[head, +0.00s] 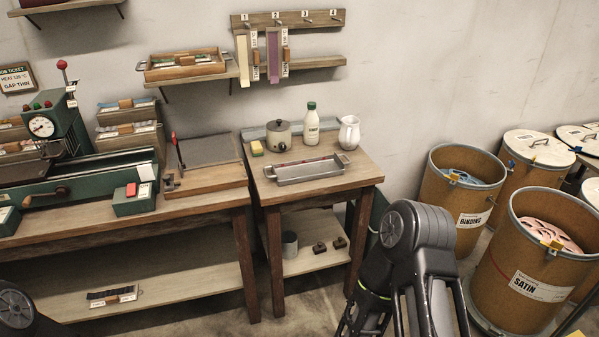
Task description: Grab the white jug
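The white jug (349,132) stands upright at the back right corner of the small wooden table (340,178). It is right of a white bottle with a green cap (311,126), with a small gap between them. Nothing holds the jug and it is fully visible. My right arm rises at the bottom, right of centre, in front of and below the small table. Its gripper is not visible. Only a dark joint of my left arm shows in the bottom left corner; the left gripper is out of view.
A metal tray (307,171), a small pot (279,135) and a yellow sponge (257,148) share the small table. Drums labelled BINDING (460,200) and SATIN (528,270) stand to the right. A workbench (110,214) with a green machine is at left.

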